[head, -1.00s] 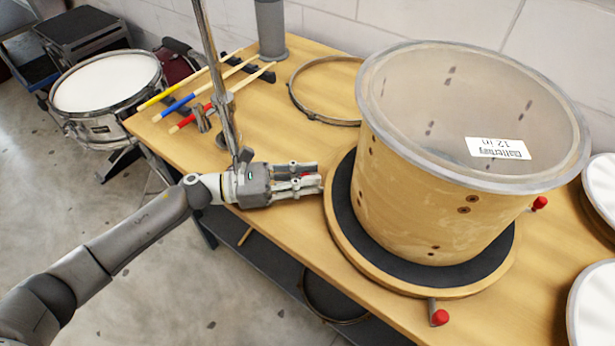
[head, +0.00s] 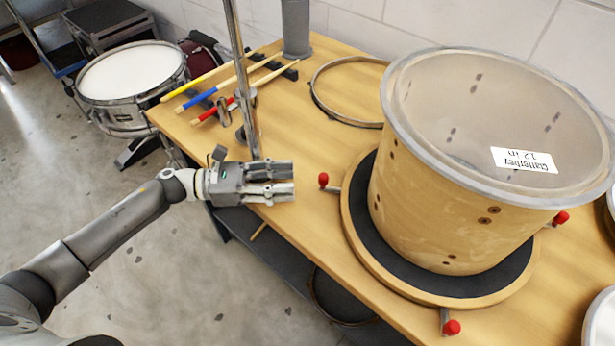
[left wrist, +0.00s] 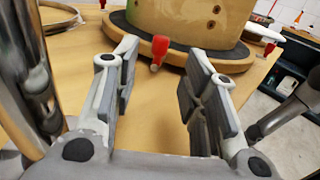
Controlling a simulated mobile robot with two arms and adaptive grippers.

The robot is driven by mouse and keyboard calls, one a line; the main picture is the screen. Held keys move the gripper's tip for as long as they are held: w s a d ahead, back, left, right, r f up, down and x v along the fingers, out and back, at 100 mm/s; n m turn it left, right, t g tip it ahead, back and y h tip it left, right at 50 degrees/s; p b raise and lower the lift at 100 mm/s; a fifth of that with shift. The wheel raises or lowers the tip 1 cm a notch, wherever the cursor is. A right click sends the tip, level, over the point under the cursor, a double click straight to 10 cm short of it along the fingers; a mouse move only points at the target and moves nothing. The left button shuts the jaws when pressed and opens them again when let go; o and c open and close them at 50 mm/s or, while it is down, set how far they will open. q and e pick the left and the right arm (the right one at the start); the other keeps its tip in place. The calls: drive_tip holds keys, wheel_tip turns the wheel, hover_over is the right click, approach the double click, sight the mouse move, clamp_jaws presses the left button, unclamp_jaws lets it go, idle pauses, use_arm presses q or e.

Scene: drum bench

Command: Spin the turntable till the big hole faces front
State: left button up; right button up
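The turntable (head: 352,228) is a round wooden disc with a black top and red-tipped pegs. One peg (head: 323,181) points left, one (head: 451,327) to the front and one (head: 561,217) to the right. A wooden drum shell (head: 430,200) stands upright on it, with a white label (head: 524,160) inside. In the left wrist view that peg (left wrist: 159,50) shows beyond the parted fingers (left wrist: 163,65). My right gripper is not in view.
A metal stand pole (head: 246,100) rises close behind my left gripper. Drumsticks (head: 220,90) and a metal hoop (head: 335,95) lie on the bench (head: 300,235) behind. White drumheads (head: 602,320) lie at the right.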

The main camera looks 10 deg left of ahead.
use_arm(q)
drive_tip(key=shift+v, duration=1.7)
drive_tip(key=shift+c, duration=0.4)
